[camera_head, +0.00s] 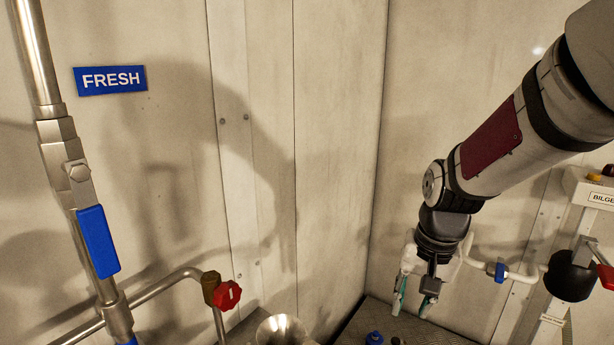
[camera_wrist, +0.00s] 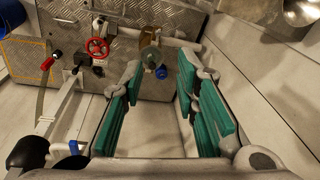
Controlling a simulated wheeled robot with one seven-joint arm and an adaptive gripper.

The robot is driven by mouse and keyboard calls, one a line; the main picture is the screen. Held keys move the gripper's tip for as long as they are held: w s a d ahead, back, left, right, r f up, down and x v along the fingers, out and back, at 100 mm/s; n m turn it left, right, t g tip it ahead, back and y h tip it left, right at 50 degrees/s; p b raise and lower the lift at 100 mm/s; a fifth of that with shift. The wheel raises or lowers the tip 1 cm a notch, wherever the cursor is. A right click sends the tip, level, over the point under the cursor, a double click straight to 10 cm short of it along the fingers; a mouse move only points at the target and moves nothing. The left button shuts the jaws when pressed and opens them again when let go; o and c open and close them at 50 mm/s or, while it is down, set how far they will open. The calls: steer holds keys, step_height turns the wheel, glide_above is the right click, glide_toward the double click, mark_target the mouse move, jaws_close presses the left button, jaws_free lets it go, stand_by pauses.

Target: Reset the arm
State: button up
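My arm reaches in from the upper right of the head view, bent down at the wrist. My gripper (camera_head: 413,302) hangs at its end, pointing down, in front of the wall corner. In the wrist view my gripper (camera_wrist: 158,105) shows two green-padded fingers set wide apart, with nothing between them. Floor and part of a metal plate show through the gap.
A steel pipe with a blue lever (camera_head: 98,242) and a red knob (camera_head: 227,295) stand at the left. A BILGE box (camera_head: 598,198) and a black fitting (camera_head: 569,277) stand at the right. A red handwheel (camera_wrist: 97,47) shows in the wrist view.

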steer(key=s+r+n+t+p, duration=0.1)
steer(key=s+r+n+p, duration=0.1)
steer(key=s+r, duration=0.6)
steer(key=s+r+n+t+p, duration=0.1)
steer(key=s+r+p, duration=0.3)
steer(key=s+r, duration=0.5)
steer(key=s+n, duration=0.1)
steer(key=s, duration=0.6)
steer(key=shift+d+r+t+h+p, duration=0.2)
steer(key=shift+t+h+p, duration=0.1)
steer(key=shift+t+p, duration=0.1)
